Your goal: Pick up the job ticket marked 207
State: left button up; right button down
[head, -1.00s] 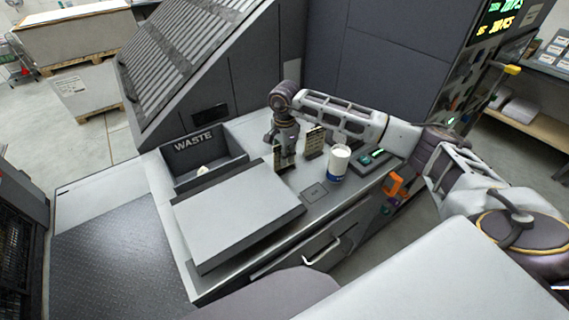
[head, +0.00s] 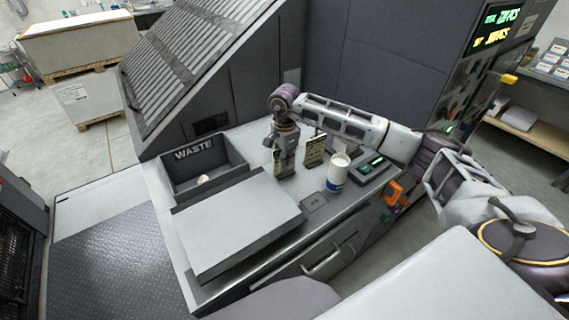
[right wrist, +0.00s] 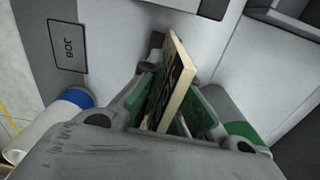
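My right gripper (head: 284,168) reaches down to the grey counter, right of the waste bin. In the right wrist view, its green-padded fingers (right wrist: 180,105) are drawn in around an upright ticket (right wrist: 178,75) with a cream edge and dark-marked face. They look shut on it, though part of the contact is hidden. A second ticket (head: 314,151) stands upright just to the right in the head view. The numbers on both are too small or too oblique to read. My left gripper is not in view.
A white cup with a blue base (head: 338,173) stands right of the tickets, beside a small device with a green display (head: 375,166). A flat square marked JOB (right wrist: 68,45) lies on the counter. The waste bin (head: 199,154) and a raised grey panel (head: 235,222) are to the left.

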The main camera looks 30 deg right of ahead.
notch_tip(320, 180, up, 8)
jog(key=shift+r+b, duration=0.2)
jog(key=shift+b, duration=0.4)
dwell(0.4)
